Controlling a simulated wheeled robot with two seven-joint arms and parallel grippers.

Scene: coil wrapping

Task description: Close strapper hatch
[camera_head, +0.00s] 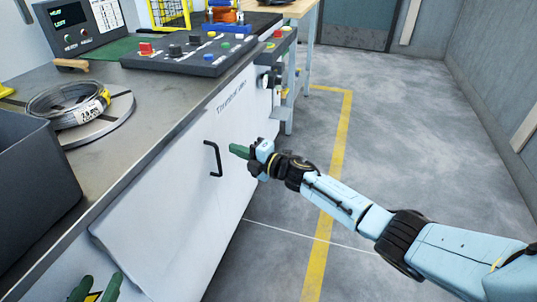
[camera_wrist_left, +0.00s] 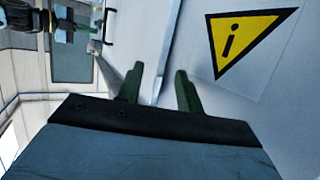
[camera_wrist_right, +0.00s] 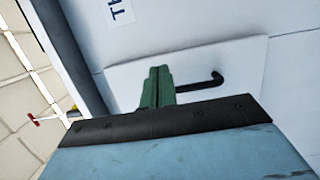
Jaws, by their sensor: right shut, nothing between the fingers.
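The strapper hatch (camera_head: 165,205) is a white panel on the front of the machine, with a black bar handle (camera_head: 213,158). It also shows in the right wrist view (camera_wrist_right: 235,60), with its handle (camera_wrist_right: 205,83) behind the fingers; I cannot tell how far it stands open. My right gripper (camera_head: 238,150) is shut and empty, its green fingertips just right of the handle and apparently apart from it. My left gripper (camera_head: 97,287) is low at the bottom left, in front of the white panel. Its green fingers stand apart in the left wrist view (camera_wrist_left: 157,85), with nothing between them.
Above the hatch is a metal worktop (camera_head: 120,145) with a wire coil (camera_head: 68,103) on a round plate, a dark bin (camera_head: 35,165) and a control panel (camera_head: 190,52). A yellow warning sign (camera_wrist_left: 247,40) is beside my left gripper. The floor (camera_head: 410,120) to the right is clear.

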